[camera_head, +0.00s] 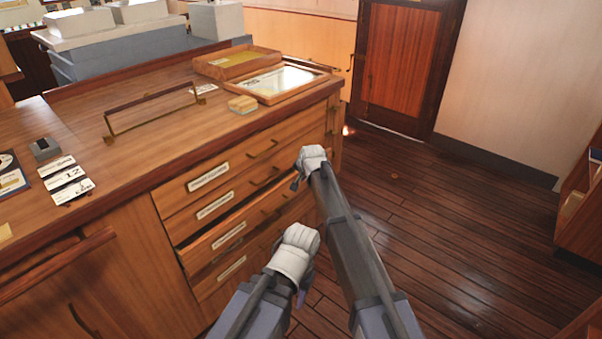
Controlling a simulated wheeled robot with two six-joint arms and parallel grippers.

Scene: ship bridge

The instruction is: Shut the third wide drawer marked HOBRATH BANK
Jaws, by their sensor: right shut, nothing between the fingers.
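The wooden cabinet has a stack of wide drawers with white label plates, too small to read. The third wide drawer (229,236) from the top stands slightly out, with a dark gap along its top edge. The drawers above and below it look flush. My right gripper (297,183) is small and partly hidden by its own wrist. It is shut and empty, in front of the right part of the drawer stack; I cannot tell whether it touches a drawer. My left arm's pale joint covers the lower right of the stack. My left gripper does not show.
The cabinet top (160,145) carries a wooden rail (150,108), shallow trays (283,80), a small block (242,104) and cards (68,182). The dark plank floor (450,240) is clear to the right. A shelf unit (582,205) stands at the right edge.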

